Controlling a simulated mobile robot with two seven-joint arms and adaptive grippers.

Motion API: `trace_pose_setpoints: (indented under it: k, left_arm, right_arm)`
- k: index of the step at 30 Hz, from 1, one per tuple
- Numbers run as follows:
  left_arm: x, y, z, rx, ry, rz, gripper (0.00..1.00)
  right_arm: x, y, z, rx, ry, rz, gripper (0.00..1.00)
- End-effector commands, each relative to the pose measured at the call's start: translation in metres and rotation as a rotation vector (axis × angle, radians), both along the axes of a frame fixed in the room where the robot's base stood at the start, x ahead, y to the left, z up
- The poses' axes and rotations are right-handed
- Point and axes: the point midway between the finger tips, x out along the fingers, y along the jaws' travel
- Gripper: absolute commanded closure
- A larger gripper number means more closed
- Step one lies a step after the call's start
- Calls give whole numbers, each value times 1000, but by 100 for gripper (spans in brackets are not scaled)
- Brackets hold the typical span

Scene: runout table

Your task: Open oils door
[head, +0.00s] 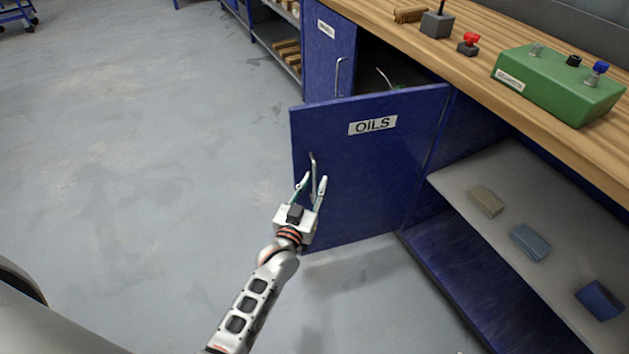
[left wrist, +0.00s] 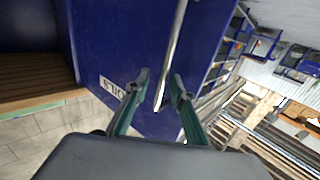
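The blue oils door (head: 365,175), with a white OILS label (head: 372,125), stands swung partly open from the cabinet, its hinge side at the right. Its metal bar handle (head: 313,165) is near the free left edge. My left gripper (head: 313,182) is at the lower part of this handle with its fingers spread, one on each side. In the left wrist view the handle (left wrist: 171,55) runs between the two fingertips (left wrist: 159,82), with gaps visible, so the gripper does not look closed on it. My right gripper is not in view.
A wooden worktop (head: 480,55) above carries a green control box (head: 545,92) and small items. An open shelf (head: 470,170) right of the door holds several small blocks. Another blue door (head: 325,60) is beyond. The grey floor (head: 150,160) at left is clear.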

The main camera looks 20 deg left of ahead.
Motion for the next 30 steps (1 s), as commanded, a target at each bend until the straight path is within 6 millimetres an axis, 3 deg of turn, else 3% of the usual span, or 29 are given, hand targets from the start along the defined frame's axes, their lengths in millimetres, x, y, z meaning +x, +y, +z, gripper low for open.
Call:
trace_pose_setpoints:
  k: [15,21,30]
  left_arm:
    - [-94,3,-1,2,3,1,76]
    - [-108,4,-1,1,2,2,76]
    - [-109,4,-1,1,2,2,79]
  right_arm:
    - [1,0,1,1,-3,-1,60]
    - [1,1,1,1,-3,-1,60]
    - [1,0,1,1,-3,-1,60]
